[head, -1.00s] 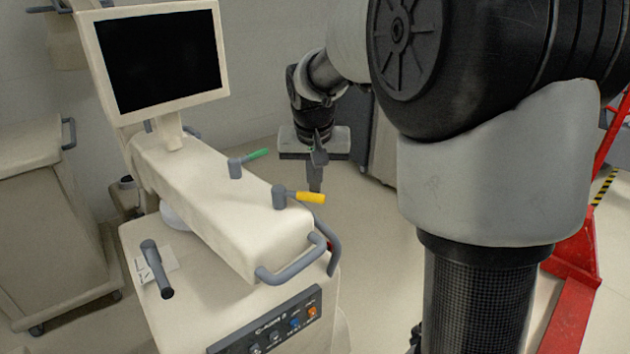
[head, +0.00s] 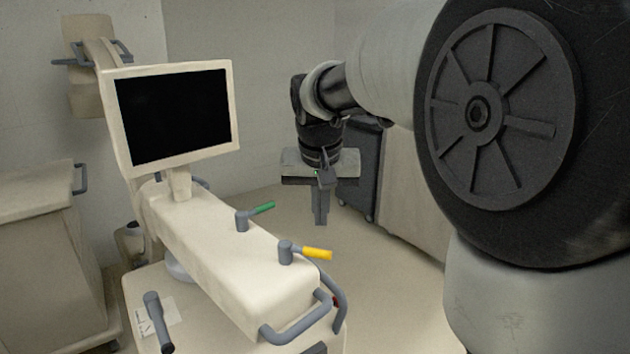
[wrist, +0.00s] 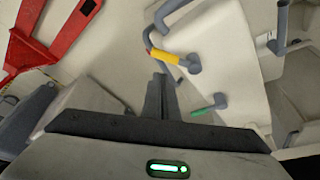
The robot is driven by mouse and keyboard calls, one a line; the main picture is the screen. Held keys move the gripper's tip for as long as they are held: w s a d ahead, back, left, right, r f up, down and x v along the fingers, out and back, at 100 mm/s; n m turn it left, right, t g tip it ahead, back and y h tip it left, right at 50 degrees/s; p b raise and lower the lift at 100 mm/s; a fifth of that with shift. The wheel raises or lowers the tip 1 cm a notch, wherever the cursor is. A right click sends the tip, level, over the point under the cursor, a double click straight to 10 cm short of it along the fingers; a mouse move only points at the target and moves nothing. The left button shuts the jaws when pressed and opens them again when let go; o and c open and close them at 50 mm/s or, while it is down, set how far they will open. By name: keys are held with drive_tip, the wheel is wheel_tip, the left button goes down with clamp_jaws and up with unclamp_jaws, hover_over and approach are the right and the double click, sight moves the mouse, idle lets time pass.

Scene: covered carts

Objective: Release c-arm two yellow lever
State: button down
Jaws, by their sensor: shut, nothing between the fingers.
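The yellow lever (head: 317,253) sticks out to the right from a grey pivot on top of the cream c-arm cart (head: 215,245) in the head view. It also shows in the wrist view (wrist: 165,57), pointing left from its grey hub. A green lever (head: 263,208) sits farther back on the same arm; it is low in the wrist view (wrist: 203,111). My gripper (head: 321,220) hangs pointing down, beyond and right of the levers in the head view. It is shut and empty, apart from the yellow lever. In the wrist view its fingers (wrist: 160,85) lie left of the green lever.
A black monitor (head: 172,115) stands on the c-arm. Grey handles (head: 290,325) curve around its near end. Another cart (head: 45,260) stands at the left. A red frame (wrist: 50,40) shows in the wrist view. Open floor lies right of the c-arm.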

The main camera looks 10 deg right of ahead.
drive_tip(key=d+v, duration=0.1)
drive_tip(key=v, duration=0.7)
drive_tip(key=shift+a+r+p, duration=0.35)
drive_tip(key=shift+a+p, duration=0.05)
drive_tip(key=shift+a, duration=0.1)
drive_tip(key=s+f+n+t+y+p, duration=0.1)
drive_tip(key=s+p, duration=0.6)
drive_tip(key=s, duration=1.4)
drive_tip(key=shift+a+f+n+t, duration=0.45)
drive_tip(key=shift+f+n, duration=0.4)
drive_tip(key=shift+n, duration=0.35)
